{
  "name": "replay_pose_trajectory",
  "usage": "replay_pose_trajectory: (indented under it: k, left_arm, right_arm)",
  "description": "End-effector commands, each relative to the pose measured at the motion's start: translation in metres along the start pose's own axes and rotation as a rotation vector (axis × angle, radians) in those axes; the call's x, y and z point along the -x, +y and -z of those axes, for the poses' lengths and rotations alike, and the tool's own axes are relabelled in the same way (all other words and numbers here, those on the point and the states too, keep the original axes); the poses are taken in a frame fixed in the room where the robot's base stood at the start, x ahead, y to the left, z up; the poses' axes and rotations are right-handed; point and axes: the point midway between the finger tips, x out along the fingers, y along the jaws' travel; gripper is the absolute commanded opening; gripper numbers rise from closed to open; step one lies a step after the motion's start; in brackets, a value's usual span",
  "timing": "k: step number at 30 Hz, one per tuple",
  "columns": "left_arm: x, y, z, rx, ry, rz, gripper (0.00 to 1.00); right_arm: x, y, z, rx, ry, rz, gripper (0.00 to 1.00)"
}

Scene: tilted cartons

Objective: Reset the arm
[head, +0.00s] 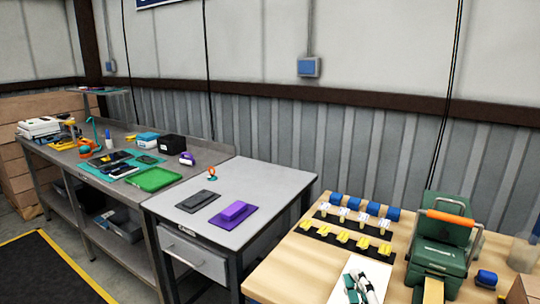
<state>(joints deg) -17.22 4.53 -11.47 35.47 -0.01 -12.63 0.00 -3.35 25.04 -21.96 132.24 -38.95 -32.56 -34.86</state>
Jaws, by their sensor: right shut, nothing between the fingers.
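My right gripper (362,284) seems to be the small dark, white and green shape at the bottom edge, over a white sheet (350,268) on the wooden table. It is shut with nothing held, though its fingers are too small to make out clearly. It is left of the green machine and apart from the yellow pieces. My left gripper is not in view.
The wooden table (285,274) holds rows of small yellow, white and blue pieces (342,238) and a green machine (437,255) with an orange handle. A grey table (267,184) holds a purple block (233,212). A cluttered workbench (190,148) stands left.

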Motion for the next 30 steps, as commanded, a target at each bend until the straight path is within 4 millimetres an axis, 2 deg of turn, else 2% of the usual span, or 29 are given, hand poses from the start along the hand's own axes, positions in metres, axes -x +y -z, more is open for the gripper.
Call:
replay_pose_trajectory:
  k: [1,3,6,9,12,15,21,23,24,30]
  left_arm:
    - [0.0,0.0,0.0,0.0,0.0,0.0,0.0]
    - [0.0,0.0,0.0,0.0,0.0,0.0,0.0]
    - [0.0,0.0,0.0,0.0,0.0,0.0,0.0]
    - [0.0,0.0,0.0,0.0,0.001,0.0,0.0]
    - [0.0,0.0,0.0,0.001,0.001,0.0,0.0]
    - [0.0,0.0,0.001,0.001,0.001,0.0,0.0]
    - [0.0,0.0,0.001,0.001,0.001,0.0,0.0]
    - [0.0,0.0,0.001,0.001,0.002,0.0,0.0]
    - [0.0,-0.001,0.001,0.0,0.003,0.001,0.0]
    - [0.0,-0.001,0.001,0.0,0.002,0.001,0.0]
  right_arm:
    - [0.017,-0.033,-0.017,-0.178,-0.105,0.129,0.0]
    - [0.044,-0.076,-0.035,-0.394,-0.248,0.293,0.0]
    - [0.092,-0.129,-0.046,-0.649,-0.442,0.499,0.0]
    - [0.138,-0.165,-0.046,-0.827,-0.604,0.658,0.0]
    - [0.177,-0.188,-0.041,-0.953,-0.736,0.781,0.0]
    - [0.213,-0.203,-0.033,-1.049,-0.85,0.883,0.0]
    - [0.277,-0.219,-0.015,-1.193,-1.06,1.06,0.0]
    - [0.293,-0.223,-0.009,-1.223,-1.115,1.107,0.0]
    - [0.288,-0.239,-0.011,-1.214,-1.11,1.105,0.0]
    - [0.287,-0.302,-0.012,-1.199,-1.121,1.125,0.0]
